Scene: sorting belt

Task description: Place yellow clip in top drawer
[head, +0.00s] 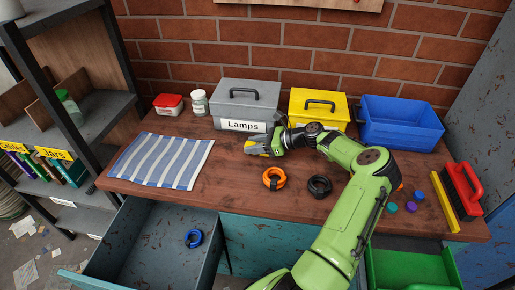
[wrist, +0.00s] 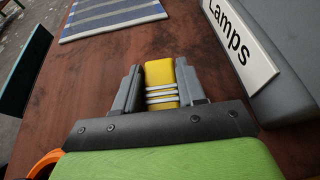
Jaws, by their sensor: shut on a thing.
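My gripper (wrist: 160,90) is shut on the yellow clip (wrist: 160,75), which has pale bands across it, in the wrist view. In the head view my gripper (head: 262,147) is low over the workbench, just in front of the grey Lamps box; a bit of yellow shows at its tip. Whether the clip touches the bench is unclear. An open drawer (head: 135,240) juts out under the bench's left side, in front of and below my gripper. A blue ring-shaped clip (head: 193,238) lies inside it, with much bare floor around it.
The Lamps box (head: 240,103), yellow box (head: 318,107) and blue bin (head: 405,122) line the back. A striped cloth (head: 160,160) lies left. Orange (head: 274,179) and black (head: 320,186) ring-shaped clips lie near the front. A green container (head: 410,268) and red brush (head: 463,190) are right.

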